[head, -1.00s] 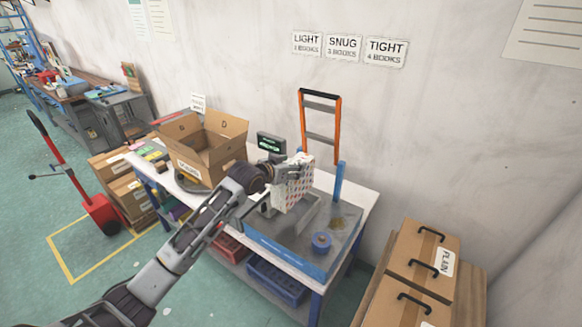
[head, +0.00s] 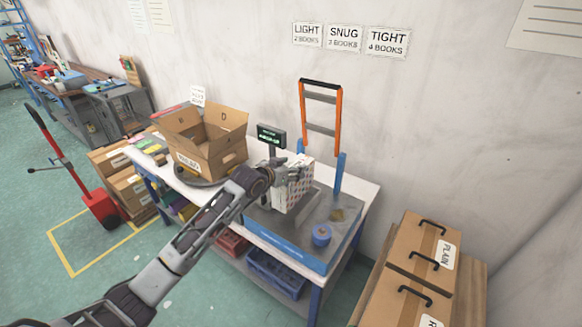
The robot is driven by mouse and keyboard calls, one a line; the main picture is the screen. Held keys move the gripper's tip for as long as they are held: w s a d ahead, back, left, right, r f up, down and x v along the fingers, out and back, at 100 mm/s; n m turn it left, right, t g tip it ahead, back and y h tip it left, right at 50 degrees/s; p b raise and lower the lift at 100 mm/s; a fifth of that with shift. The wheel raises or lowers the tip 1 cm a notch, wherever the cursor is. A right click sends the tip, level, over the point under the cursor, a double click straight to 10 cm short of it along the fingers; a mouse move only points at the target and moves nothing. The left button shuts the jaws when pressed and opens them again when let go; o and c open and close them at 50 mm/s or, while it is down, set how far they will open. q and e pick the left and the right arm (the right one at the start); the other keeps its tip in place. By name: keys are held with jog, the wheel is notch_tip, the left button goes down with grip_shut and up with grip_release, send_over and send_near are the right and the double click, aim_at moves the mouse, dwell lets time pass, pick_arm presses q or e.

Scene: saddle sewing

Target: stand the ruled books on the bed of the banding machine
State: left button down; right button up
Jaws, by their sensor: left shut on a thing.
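My left gripper (head: 285,174) is shut on a book (head: 299,188) with a white cover and red dots. It holds the book upright over the grey bed of the banding machine (head: 322,205); I cannot tell if the book touches the bed. The machine has an orange-sided arch (head: 338,112) with a black top, blue posts at the back and a small display (head: 271,134). The gripper hides part of the book and the bed behind it. Wall signs read LIGHT 2 BOOKS, SNUG 3 BOOKS (head: 344,38) and TIGHT 4 BOOKS. My right gripper is not in view.
An open cardboard box (head: 207,150) stands on the table left of the machine. Handled boxes, one marked PLAIN (head: 424,250), stand at the right. Blue (head: 276,273) and red crates are on the shelf below.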

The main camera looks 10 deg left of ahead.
pick_arm(q)
jog(key=shift+f+b, duration=0.95)
jog(key=shift+f, duration=1.65)
jog(key=shift+c, duration=1.8)
grip_release()
jog(key=shift+f, duration=0.1)
jog(key=shift+s, duration=0.1)
jog(key=shift+f, duration=0.1)
